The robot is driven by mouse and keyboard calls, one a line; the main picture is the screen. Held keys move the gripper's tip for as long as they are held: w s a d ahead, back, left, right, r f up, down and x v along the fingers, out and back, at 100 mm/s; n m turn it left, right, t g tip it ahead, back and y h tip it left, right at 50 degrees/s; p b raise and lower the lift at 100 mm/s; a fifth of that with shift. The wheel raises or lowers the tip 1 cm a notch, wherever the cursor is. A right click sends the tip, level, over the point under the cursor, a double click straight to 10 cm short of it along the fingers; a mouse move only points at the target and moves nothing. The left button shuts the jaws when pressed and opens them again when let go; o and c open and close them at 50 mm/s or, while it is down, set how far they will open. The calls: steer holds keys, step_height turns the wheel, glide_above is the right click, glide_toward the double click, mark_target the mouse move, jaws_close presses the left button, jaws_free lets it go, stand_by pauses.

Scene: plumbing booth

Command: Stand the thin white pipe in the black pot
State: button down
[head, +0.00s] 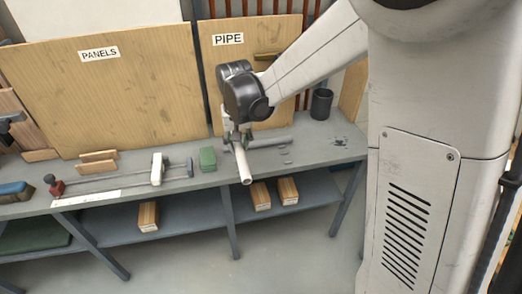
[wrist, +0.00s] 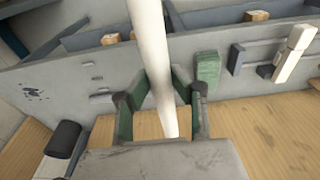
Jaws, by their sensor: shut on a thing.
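The thin white pipe (head: 243,163) is held in my gripper (head: 236,137) above the bench. It slants down toward the bench's front edge in the head view. In the wrist view, the white pipe (wrist: 152,45) runs from the top edge down between the green-padded fingers of my gripper (wrist: 164,92), which is shut on it. The black pot (head: 321,104) stands upright at the back right of the bench, to the right of my gripper and apart from it. A dark cylinder at the lower left of the wrist view (wrist: 63,139) appears to be the pot.
A green block (head: 208,158) and a bar clamp (head: 157,168) lie left of my gripper on the grey bench (head: 300,160). A wooden PIPE board (head: 245,75) stands behind. Wooden blocks (head: 288,190) sit on the lower shelf. The bench between gripper and pot looks mostly clear.

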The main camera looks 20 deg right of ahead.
steer(key=shift+w+r, duration=0.2)
steer(key=shift+w, duration=0.1)
steer(key=w+d+f, duration=0.2)
steer(key=d+f, duration=0.1)
steer(key=w+d+f, duration=0.1)
steer(key=d+f, duration=0.2)
steer(key=f, duration=0.1)
steer(key=w+d+f, duration=0.2)
steer(key=d+f, duration=0.1)
steer(key=f, duration=0.1)
steer(key=shift+w+d+b, duration=0.3)
steer(key=shift+d+b, duration=0.1)
steer(key=shift+r, duration=0.1)
steer(key=shift+f+b, duration=0.4)
steer(key=shift+f, duration=0.15)
steer(key=c, duration=1.5)
jaws_free()
